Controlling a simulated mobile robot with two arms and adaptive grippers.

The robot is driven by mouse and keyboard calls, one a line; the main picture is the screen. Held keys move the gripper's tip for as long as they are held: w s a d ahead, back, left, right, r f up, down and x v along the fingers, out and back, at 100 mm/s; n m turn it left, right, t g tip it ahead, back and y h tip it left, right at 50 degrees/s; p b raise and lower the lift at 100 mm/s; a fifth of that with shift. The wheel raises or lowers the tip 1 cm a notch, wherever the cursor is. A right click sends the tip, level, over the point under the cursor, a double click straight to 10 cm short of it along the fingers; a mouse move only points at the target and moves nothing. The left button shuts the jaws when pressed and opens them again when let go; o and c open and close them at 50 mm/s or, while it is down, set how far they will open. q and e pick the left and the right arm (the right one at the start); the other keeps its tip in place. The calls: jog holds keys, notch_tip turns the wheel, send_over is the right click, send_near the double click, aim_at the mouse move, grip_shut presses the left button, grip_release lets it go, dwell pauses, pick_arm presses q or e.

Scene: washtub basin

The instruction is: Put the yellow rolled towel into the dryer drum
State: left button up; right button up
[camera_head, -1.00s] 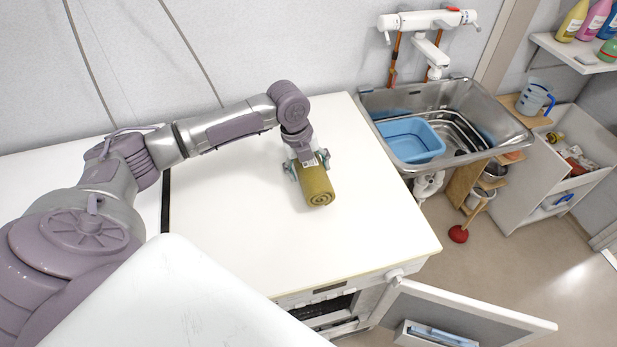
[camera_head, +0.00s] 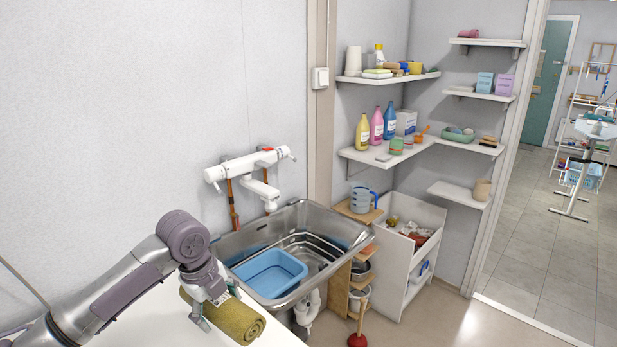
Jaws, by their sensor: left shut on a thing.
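The yellow rolled towel (camera_head: 236,318) is at the lower left of the head view, over the white counter top (camera_head: 168,325). My left gripper (camera_head: 213,305) is shut around the towel, with the spiral end of the roll facing the lower right. Whether the towel touches the counter, I cannot tell. The dryer drum is not in view. My right gripper is not in view.
A steel sink (camera_head: 325,228) holding a blue basin (camera_head: 268,273) stands just beyond the counter. A white open cabinet (camera_head: 410,245) and a red plunger (camera_head: 358,340) are right of it. Wall shelves (camera_head: 390,150) hold bottles.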

pick_arm(q)
jog(key=s+d+n+g+y, duration=0.2)
jog(key=s+n+y, duration=0.1)
jog(key=s+n, duration=1.7)
jog(key=shift+d+f+n+y, duration=0.2)
jog(key=shift+f+n+y, duration=0.15)
jog(key=shift+n, duration=1.95)
